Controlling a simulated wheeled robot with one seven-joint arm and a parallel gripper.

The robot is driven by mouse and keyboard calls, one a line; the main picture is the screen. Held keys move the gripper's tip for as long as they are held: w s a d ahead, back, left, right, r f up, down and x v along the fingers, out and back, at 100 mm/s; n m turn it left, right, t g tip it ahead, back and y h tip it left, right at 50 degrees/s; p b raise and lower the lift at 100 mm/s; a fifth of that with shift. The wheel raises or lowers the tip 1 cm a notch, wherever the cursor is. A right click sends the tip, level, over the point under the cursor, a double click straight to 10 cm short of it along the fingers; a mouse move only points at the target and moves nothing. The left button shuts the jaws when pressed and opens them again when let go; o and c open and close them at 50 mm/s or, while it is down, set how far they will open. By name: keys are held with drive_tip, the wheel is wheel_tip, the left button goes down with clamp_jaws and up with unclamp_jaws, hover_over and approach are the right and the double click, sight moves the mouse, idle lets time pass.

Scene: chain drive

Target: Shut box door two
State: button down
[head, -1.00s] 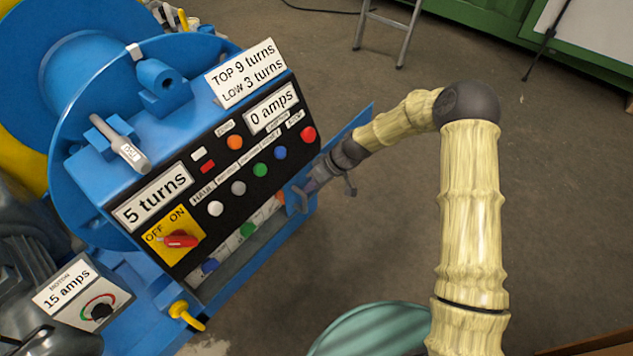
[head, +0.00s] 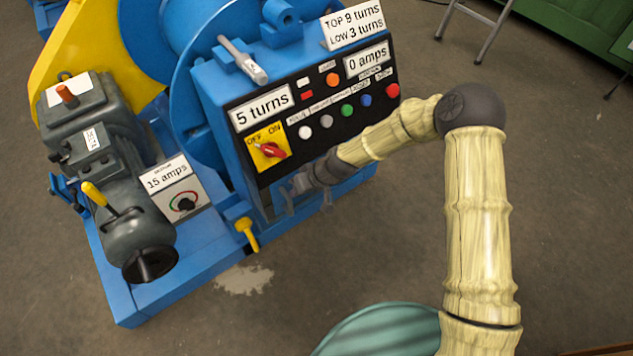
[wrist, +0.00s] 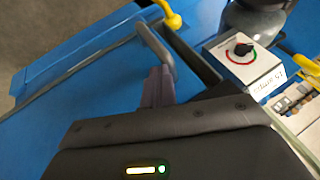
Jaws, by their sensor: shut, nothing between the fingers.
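Box door two seems to be the blue panel (wrist: 95,95) with a grey bar handle (wrist: 156,48) in the wrist view. The door stands partly open, since part of the box interior (wrist: 292,108) with small coloured parts shows at the right. My gripper (wrist: 158,88) is shut and empty, its fingertips at the handle; I cannot tell whether they touch it. In the head view my gripper (head: 297,188) is below the black control panel (head: 315,120), in front of the box opening.
A yellow lever (head: 247,232) and a dial box marked 15 amps (head: 178,188) stand left of the opening. A grey motor (head: 125,220) is farther left. A teal round object (head: 385,330) is in front. Open floor lies to the right.

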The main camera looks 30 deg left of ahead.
drive_tip(key=shift+s+a, duration=0.45)
drive_tip(key=shift+s, duration=0.4)
drive_tip(key=shift+s+a, duration=0.4)
drive_tip(key=shift+s, duration=0.45)
drive_tip(key=shift+s, duration=0.1)
drive_tip(key=p, duration=0.3)
approach(286, 198)
drive_tip(key=w+d+r, duration=0.3)
drive_tip(key=shift+s+d, duration=0.15)
drive_tip(key=shift+d, duration=0.1)
